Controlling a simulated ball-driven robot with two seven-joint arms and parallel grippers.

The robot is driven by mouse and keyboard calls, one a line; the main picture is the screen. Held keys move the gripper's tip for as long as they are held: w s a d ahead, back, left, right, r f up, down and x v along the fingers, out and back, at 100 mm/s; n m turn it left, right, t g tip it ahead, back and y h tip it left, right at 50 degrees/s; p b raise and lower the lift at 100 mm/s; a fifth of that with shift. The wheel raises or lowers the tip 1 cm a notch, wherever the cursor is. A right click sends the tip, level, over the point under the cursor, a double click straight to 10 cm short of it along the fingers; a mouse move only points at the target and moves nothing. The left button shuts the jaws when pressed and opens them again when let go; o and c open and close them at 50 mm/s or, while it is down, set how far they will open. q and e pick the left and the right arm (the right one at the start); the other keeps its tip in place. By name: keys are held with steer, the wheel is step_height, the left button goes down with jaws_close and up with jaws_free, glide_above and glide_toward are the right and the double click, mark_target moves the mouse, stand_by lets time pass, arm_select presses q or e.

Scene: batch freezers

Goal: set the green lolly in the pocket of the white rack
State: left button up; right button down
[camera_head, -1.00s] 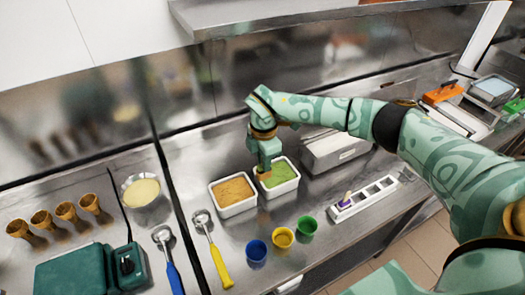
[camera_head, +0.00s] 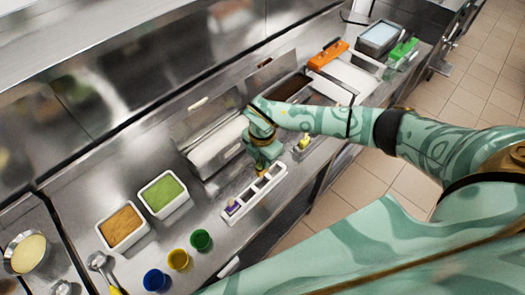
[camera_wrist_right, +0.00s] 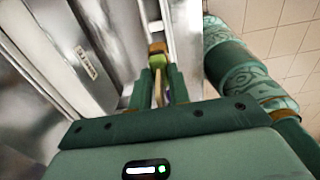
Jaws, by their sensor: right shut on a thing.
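The white rack (camera_head: 262,197) stands on the steel counter, a long narrow block with a row of pockets. A purple lolly (camera_head: 232,206) sits in its near-left pocket. My right gripper (camera_head: 264,168) is over the far-right part of the rack, pointing down. In the right wrist view, its fingers (camera_wrist_right: 160,88) are shut on a pale stick; the green lolly (camera_wrist_right: 158,62), with a brown end, lies beyond the fingertips. My left gripper is out of view.
A small holder with a yellow-green item (camera_head: 304,141) stands just right of the rack. A lidded steel unit (camera_head: 215,148) is behind it. Green (camera_head: 201,240), yellow (camera_head: 178,260) and blue (camera_head: 156,280) cups stand left of it, with green (camera_head: 163,193) and orange (camera_head: 121,225) tubs farther back.

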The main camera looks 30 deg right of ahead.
mark_target(262, 174)
steer(key=shift+a+f+b, duration=0.15)
steer(key=shift+f+b, duration=0.35)
steer(key=shift+f, duration=0.05)
step_height(262, 174, down, 4)
steer(key=b, duration=0.3)
steer(key=shift+r, duration=0.25)
steer(key=shift+f+b, duration=0.4)
steer(key=shift+b, duration=0.1)
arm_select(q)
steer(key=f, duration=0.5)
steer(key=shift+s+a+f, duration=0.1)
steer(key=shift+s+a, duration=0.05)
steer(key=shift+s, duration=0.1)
arm_select(e)
steer(key=shift+f, duration=0.25)
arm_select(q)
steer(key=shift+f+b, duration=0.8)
arm_select(e)
steer(key=shift+f, duration=1.3)
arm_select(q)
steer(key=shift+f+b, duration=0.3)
arm_select(e)
steer(key=shift+f, duration=0.7)
